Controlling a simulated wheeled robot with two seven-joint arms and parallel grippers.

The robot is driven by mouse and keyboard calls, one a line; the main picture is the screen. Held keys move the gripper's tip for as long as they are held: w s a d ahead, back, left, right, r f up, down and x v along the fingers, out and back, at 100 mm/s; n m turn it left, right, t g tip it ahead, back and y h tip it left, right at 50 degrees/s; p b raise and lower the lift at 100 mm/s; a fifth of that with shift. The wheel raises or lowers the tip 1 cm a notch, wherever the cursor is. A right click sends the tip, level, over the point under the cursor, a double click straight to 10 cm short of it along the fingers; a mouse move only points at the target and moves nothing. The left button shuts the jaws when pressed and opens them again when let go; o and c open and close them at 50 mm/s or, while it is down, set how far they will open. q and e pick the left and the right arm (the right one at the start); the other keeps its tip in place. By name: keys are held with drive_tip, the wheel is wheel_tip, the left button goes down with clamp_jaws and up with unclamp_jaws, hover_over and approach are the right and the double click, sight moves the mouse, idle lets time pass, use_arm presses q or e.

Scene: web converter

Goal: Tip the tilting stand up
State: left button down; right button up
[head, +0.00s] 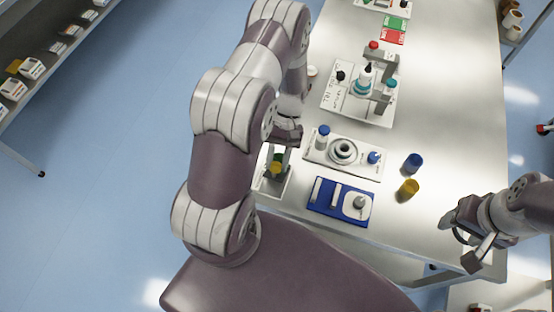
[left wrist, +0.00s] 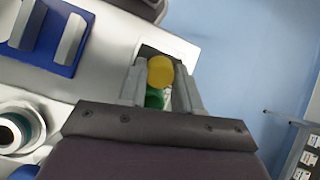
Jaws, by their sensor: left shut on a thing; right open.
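A small stand with a pale base plate (head: 272,189) is at the table's left edge, beside my left arm. It bears a green part with a round yellow top (head: 276,169), which I take for the tilting stand's part. My left gripper (head: 279,152) is at it, partly hidden by my own arm. In the left wrist view, the yellow top (left wrist: 160,71) and green body (left wrist: 155,98) are between the two grey fingers, and the gripper is shut on them. The part's exact tilt is hard to tell. My right gripper (head: 463,248) is open and empty over the table's right edge.
A blue tray (head: 323,206) and a white plate with a grey ring (head: 343,151) are just to the right. A blue cap (head: 413,163) and a yellow cap (head: 408,188) stand farther right. A grey frame with a bottle (head: 366,78) is behind.

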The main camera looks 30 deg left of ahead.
use_arm(q)
drive_tip(key=shift+w, duration=0.1)
idle(0.3)
drive_tip(key=c, duration=1)
unclamp_jaws()
drive_tip(key=shift+o, duration=1.1)
drive_tip(key=shift+w+a+r, duration=0.1)
drive_tip(key=shift+w+r, duration=0.05)
drive_tip(key=shift+r, duration=0.15)
drive_tip(key=p+v, duration=0.2)
drive_tip(key=v, duration=0.1)
drive_tip(key=shift+r, duration=0.2)
drive_tip(key=p+v, duration=0.3)
drive_tip(key=p, duration=0.3)
drive_tip(key=shift+w+a+r, duration=0.1)
drive_tip(key=shift+w, duration=0.25)
